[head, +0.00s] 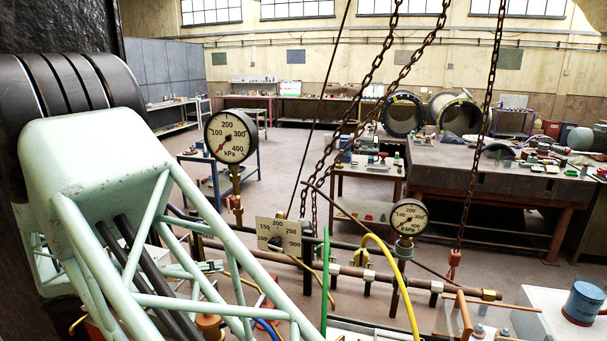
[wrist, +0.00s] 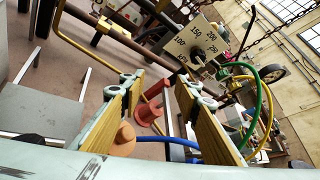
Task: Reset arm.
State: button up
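My gripper (wrist: 160,88) shows in the wrist view with its two ribbed, tan-padded fingers spread well apart. Nothing is held between the pads. A red spool-shaped fitting (wrist: 150,112) and an orange rounded knob (wrist: 125,138) show in the gap, and I cannot tell how far beyond the fingers they are. In the head view my pale green lattice arm fills the lower left and reaches down past the bottom edge. My gripper cannot be made out there.
A gauge plate (head: 278,235), two round dials, the left one (head: 231,137) and right one (head: 409,218), and a horizontal pipe (head: 375,275) stand close by. Chains (head: 485,130) hang in front. Green (head: 325,280) and yellow (head: 400,275) hoses arch up. A heavy table (head: 480,180) stands right.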

jog(key=d+r+m+g+y, duration=0.1)
jog(key=d+r+m+g, duration=0.4)
jog(key=d, duration=1.2)
jog(key=d+r+m+g+y, duration=0.1)
jog(key=d+r+m, duration=0.8)
jog(key=d, duration=0.8)
jog(key=s+d+r+m+y, duration=0.1)
jog(key=s+d+r+m, duration=0.15)
jog(key=d, duration=0.35)
jog(key=s+d+r+m, duration=0.2)
jog(key=s+d+m, duration=0.1)
jog(key=s+d, duration=0.15)
jog(key=s+d+r+m+g+y+b, duration=0.1)
jog(key=s+d+m+y+b, duration=0.2)
jog(key=s, duration=0.6)
jog(key=s+d+m, duration=0.3)
jog(key=s+m, duration=0.1)
jog(key=s, duration=0.4)
jog(key=s+a+f+m+y+b, duration=0.1)
jog(key=s+m, duration=0.3)
jog(key=s, duration=0.5)
jog(key=s+a+f+m+t+y+b, duration=0.1)
jog(key=s+f+m+y+b, duration=0.1)
jog(key=s, duration=0.8)
jog(key=shift+s+a+f+m, duration=0.25)
jog(key=shift+f+m, duration=0.4)
jog(key=shift+m, duration=0.6)
